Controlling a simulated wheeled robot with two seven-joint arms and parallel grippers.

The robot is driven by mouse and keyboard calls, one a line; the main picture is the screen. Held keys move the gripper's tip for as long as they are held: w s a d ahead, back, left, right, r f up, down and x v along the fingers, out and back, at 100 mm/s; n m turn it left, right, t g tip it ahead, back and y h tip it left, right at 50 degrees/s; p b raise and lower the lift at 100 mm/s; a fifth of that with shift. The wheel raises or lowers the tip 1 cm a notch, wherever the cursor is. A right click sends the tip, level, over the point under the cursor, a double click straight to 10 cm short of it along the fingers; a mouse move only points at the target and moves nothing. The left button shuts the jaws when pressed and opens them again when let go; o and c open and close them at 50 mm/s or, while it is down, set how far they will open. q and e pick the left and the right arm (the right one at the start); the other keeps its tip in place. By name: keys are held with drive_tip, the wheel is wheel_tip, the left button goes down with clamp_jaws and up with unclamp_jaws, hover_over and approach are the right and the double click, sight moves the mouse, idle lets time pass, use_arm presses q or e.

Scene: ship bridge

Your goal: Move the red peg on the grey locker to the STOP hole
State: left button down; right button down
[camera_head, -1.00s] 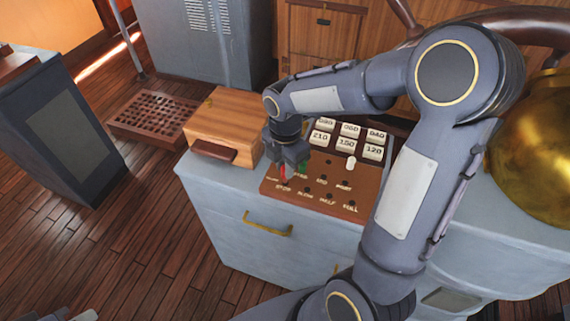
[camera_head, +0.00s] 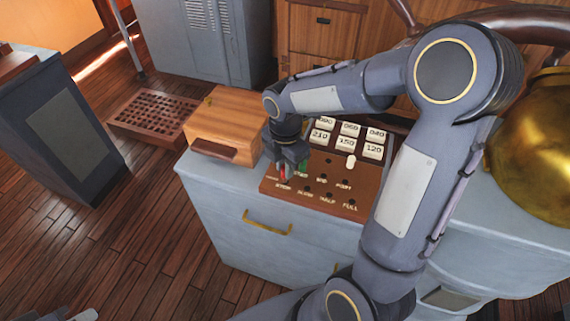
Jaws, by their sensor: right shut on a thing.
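The wooden peg board (camera_head: 334,205) lies on the grey locker (camera_head: 218,190), with labelled rows of holes; STOP (camera_head: 283,186) is the left label of the front row. The red peg (camera_head: 282,172) shows at the board's left end, above the STOP label. My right gripper (camera_head: 284,168) is shut on it, pointing down. Whether the peg's tip is in the hole is too small to tell. A green peg (camera_head: 302,168) stands just right of the gripper, and a white peg (camera_head: 350,161) stands further right. At the bottom left edge, a part of my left gripper (camera_head: 82,316) shows; its fingers are unclear.
A wooden box (camera_head: 232,118) stands close left of the board. White number tiles (camera_head: 346,144) sit in a rack behind it. A brass dome (camera_head: 535,150) is at the right. My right arm covers the board's right side.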

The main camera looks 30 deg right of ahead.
drive_tip(key=shift+f, duration=0.1)
drive_tip(key=shift+f+b, duration=0.6)
drive_tip(key=shift+f, duration=0.1)
drive_tip(key=shift+f, duration=0.3)
idle(0.4)
drive_tip(key=c, duration=1.2)
unclamp_jaws()
drive_tip(key=shift+c, duration=0.2)
wheel_tip(320, 180, up, 7)
drive_tip(key=p, duration=0.5)
drive_tip(key=shift+r+p, duration=0.1)
drive_tip(key=shift+p, duration=0.3)
